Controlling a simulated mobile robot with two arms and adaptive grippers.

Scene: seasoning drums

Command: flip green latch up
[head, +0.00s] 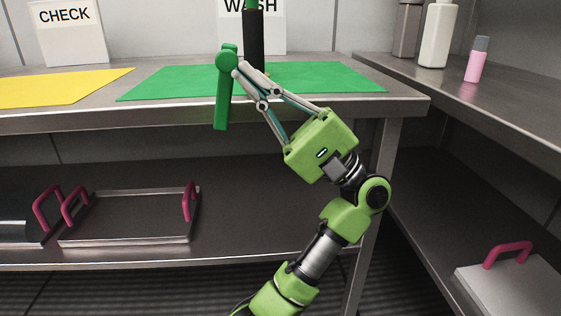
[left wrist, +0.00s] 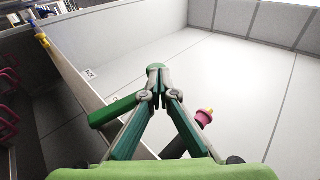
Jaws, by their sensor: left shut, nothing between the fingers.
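The green latch (head: 222,98) hangs with its long arm pointing down in front of the green mat's left part, its round knob end at the top. In the left wrist view the latch (left wrist: 113,110) slants off to the left behind my fingers. My left gripper (head: 240,68) is shut and empty, with its fingertips right beside the latch's knob end. In the left wrist view the shut fingertips (left wrist: 160,78) overlap the knob, and I cannot tell whether they touch it. My right gripper is not in view.
A dark upright cylinder (head: 253,40) stands behind my fingertips at the green mat (head: 330,78). A yellow mat (head: 60,88) lies to the left. Bottles (head: 438,35) stand on the right counter (head: 495,95). Trays with pink handles (head: 130,217) sit on the lower shelf.

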